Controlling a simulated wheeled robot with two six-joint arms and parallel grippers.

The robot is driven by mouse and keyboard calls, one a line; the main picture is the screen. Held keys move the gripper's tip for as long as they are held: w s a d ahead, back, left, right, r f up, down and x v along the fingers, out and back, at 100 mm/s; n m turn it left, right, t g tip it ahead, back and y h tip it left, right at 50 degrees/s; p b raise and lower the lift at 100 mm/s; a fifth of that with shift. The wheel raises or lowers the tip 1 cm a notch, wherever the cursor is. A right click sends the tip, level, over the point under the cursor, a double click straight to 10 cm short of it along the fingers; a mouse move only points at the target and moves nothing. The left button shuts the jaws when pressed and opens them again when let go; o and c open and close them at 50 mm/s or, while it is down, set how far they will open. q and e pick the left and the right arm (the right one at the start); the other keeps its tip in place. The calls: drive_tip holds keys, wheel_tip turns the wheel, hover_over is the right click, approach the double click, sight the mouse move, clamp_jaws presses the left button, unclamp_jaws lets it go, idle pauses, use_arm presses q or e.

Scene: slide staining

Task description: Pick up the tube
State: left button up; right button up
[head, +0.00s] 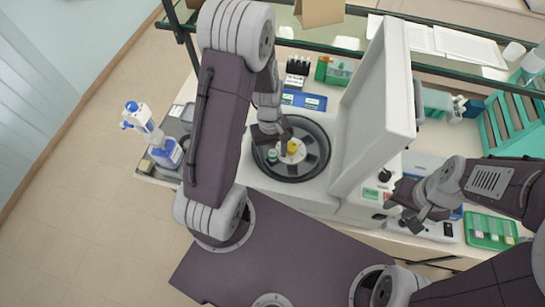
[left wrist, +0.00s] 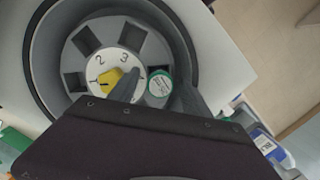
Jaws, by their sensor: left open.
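The tube shows as a green-rimmed, pale round cap (head: 273,156) in a slot of the dark round centrifuge rotor. In the left wrist view the cap (left wrist: 159,83) sits right of the numbered hub, with lettering on its top. The tube's body is hidden in the rotor. My left gripper (head: 278,146) is over the rotor. In the left wrist view its open fingers (left wrist: 158,88) are on either side of the cap; I cannot tell whether they touch it. My right gripper (head: 420,218) is away from the tube, by the front of the centrifuge; its opening is unclear.
A yellow knob (left wrist: 112,80) stands on the hub beside one left finger. The raised white centrifuge lid (head: 380,110) stands to the right of the rotor. A blue-and-white pipette bottle (head: 155,135) is at left. A green tray (head: 490,230) lies at right.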

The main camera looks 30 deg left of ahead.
use_arm(q)
drive_tip(key=shift+s, duration=0.1)
clamp_jaws()
drive_tip(key=shift+r, duration=0.1)
